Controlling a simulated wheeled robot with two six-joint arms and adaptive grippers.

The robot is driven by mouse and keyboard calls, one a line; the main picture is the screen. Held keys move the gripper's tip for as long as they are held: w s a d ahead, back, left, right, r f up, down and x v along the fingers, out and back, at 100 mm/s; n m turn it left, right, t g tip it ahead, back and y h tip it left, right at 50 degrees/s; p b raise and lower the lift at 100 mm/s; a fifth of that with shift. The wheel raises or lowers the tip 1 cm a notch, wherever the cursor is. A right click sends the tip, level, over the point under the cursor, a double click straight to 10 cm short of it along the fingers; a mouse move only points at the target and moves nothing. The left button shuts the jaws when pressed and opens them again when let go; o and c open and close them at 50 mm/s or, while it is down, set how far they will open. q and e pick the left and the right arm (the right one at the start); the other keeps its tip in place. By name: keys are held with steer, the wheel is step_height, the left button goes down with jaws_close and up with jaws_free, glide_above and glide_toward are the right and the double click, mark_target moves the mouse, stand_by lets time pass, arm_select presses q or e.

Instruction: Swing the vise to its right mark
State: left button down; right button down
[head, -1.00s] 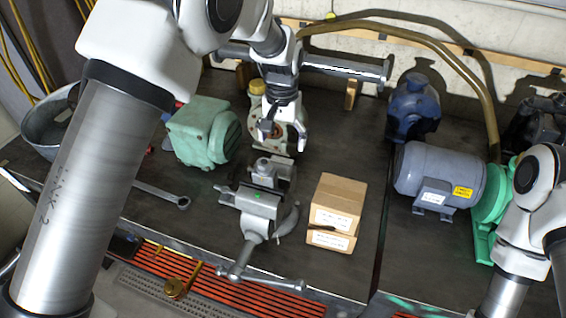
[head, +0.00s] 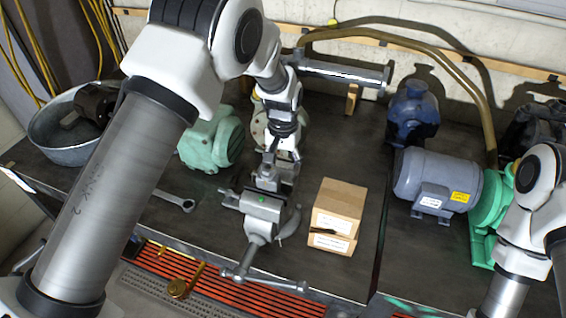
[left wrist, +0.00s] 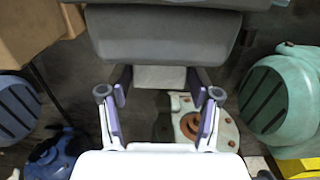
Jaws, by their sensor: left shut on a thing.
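The grey vise (head: 262,207) stands near the front edge of the bench, with a small green spot on top and its long handle bar hanging over the edge. My left gripper (head: 277,157) reaches down from behind to the vise's rear part and is shut on it. In the left wrist view, the vise's grey body (left wrist: 165,38) fills the top, and a pale block-like part of it sits between the fingers of the left gripper (left wrist: 160,90). The exact contact is partly hidden. My right gripper is out of view; only its arm shows at the right.
A cardboard box (head: 338,213) stands just right of the vise. A wrench (head: 176,199) lies to the left, before a green motor (head: 212,140). A blue-grey motor (head: 437,180) and a dark blue one (head: 412,112) stand to the right. A metal tub (head: 62,140) is far left.

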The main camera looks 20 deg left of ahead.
arm_select(q)
steer(key=shift+s+a+n, duration=0.1)
steer(key=shift+a+n, duration=0.1)
steer(key=shift+n, duration=0.2)
steer(key=shift+s+a+f+n, duration=0.1)
steer(key=shift+a+n, duration=0.55)
steer(key=shift+n, duration=0.45)
steer(key=shift+s+a+n, duration=0.3)
steer(key=shift+a+n, duration=0.45)
steer(key=shift+n, duration=0.65)
steer(key=c, duration=0.5)
jaws_free()
steer(key=shift+o, duration=1.3)
steer(key=shift+a, duration=0.15)
